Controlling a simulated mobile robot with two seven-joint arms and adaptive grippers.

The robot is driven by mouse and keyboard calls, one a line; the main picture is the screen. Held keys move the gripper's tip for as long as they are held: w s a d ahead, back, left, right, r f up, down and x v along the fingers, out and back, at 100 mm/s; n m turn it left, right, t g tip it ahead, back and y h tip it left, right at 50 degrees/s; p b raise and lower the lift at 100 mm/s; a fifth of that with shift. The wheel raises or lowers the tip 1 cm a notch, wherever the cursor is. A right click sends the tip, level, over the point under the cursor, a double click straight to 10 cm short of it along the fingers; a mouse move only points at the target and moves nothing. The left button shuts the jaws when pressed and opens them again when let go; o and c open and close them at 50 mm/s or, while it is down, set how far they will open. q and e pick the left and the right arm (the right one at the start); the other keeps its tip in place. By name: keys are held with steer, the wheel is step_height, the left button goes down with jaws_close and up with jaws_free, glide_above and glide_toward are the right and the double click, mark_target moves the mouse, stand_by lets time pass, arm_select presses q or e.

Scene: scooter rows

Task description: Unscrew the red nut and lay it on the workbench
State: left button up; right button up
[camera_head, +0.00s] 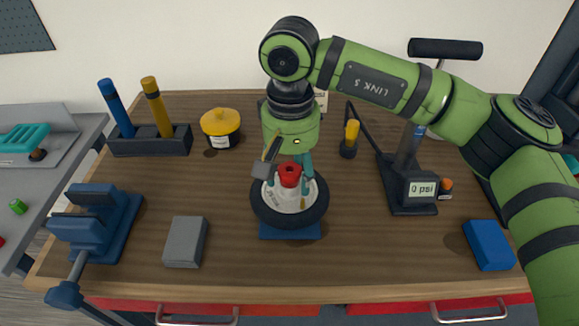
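The red nut (289,172) sits upright at the centre of a small wheel with a black tyre (288,219) and pale hub. The wheel lies flat on a blue base (290,232) on the wooden workbench (340,255). My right gripper (288,188) points down over the wheel. Its teal fingers stand on either side of the nut, apart, with a small gap showing at the nut's left; contact on the right side is hard to judge. My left gripper is out of view.
A grey block (186,242) and blue vise (98,223) stand left, a blue block (488,245) right. Behind are a pen holder (150,141), a yellow-lidded pot (221,128) and a pump with a 0 psi display (421,189). The front middle is clear.

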mark_target(291, 173)
steer(key=shift+w+r, duration=0.1)
steer(key=shift+r, duration=0.1)
steer(key=shift+r, duration=0.3)
step_height(291, 173, up, 11)
steer(key=shift+r, duration=0.1)
stand_by(0.4)
steer(key=m+b, duration=0.1)
steer(key=m, duration=2.1)
steer(key=shift+b, duration=0.4)
